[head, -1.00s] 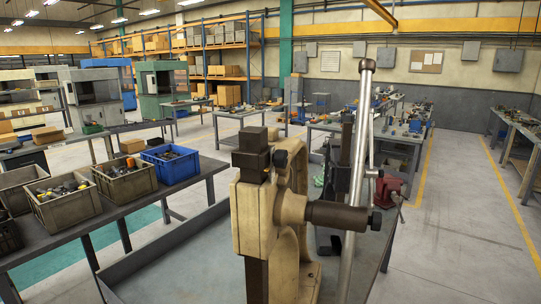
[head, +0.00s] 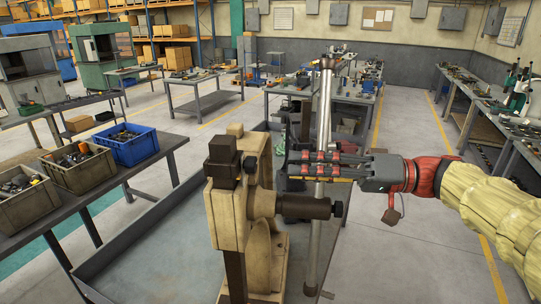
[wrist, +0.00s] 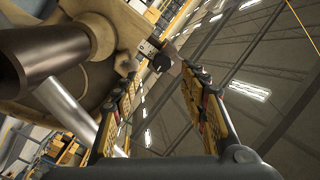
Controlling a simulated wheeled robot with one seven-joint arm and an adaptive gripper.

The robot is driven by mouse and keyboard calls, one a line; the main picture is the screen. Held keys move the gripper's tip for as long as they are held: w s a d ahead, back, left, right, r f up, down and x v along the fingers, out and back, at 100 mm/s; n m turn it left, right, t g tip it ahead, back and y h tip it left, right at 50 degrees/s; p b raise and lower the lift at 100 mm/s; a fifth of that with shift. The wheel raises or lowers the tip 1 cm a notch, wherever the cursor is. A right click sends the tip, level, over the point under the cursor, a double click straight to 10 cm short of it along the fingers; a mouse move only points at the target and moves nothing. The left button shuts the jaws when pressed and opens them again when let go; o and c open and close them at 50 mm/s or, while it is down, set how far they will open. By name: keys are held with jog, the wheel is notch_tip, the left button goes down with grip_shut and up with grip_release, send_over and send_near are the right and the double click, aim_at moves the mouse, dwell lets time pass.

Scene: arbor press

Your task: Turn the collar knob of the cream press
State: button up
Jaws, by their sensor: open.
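The cream press (head: 227,210) stands at the middle in the head view. A dark block tops its ram, with a small black knob (head: 250,163) beside it. A brown cylinder (head: 305,207) sticks out to the right and ends in another black knob (head: 338,209). I cannot tell for sure which is the collar knob. My gripper (head: 291,164) is open and level, right of the ram-side knob and above the cylinder. In the wrist view, a small black knob (wrist: 162,63) shows beyond the open fingertips (wrist: 160,80), apart from them.
The steel lever (head: 325,115) stands nearly upright, partly covered by my gripper; its lower part shows close in the wrist view (wrist: 68,108). The bench tray (head: 140,255) is mostly clear left of the press. Parts bins, including a blue one (head: 130,148), stand at the left.

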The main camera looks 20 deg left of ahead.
aim_at(256, 165)
jog(key=a, duration=0.2)
jog(key=s+a, duration=0.1)
jog(key=a, duration=0.4)
jog(key=shift+s+a+r+p, duration=0.2)
jog(key=shift+a+p, duration=0.15)
jog(key=shift+c, duration=1.3)
jog(key=c, duration=0.7)
grip_shut()
